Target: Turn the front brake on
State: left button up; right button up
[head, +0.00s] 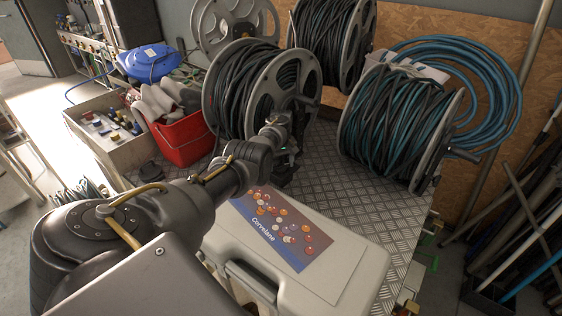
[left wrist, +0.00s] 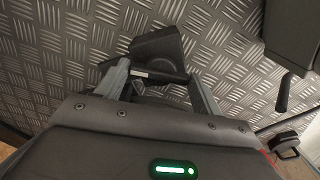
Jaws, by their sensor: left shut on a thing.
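The nearest hose reel (head: 262,88) has grey flanges and black hose and stands on the tread-plate deck (head: 331,175). My left arm reaches in front of it. My left gripper (head: 283,165) is low beside its front flange, its fingers mostly hidden in the head view. In the left wrist view my left gripper (left wrist: 160,77) has its two fingers on either side of a dark wedge-shaped part (left wrist: 158,48) and is shut on it, just above the deck. This part appears to be the front brake. Its on or off position cannot be told. My right gripper is not in view.
A pale case (head: 345,262) lies in front of the reel. A red bucket (head: 182,138) with cloths stands left of it. Another reel (head: 398,125) with teal and black hose, with a dark crank handle (head: 461,154), stands right. Bare deck lies between.

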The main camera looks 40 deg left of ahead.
aim_at(281, 165)
pick_arm(q)
jog(key=m, duration=0.5)
jog(key=shift+m, duration=0.3)
jog(key=m, duration=0.5)
jog(key=shift+m, duration=0.3)
jog(key=shift+r, duration=0.1)
jog(key=o, duration=1)
notch_tip(281, 165, up, 6)
jog(key=p, duration=0.4)
jog(key=shift+r, duration=2.35)
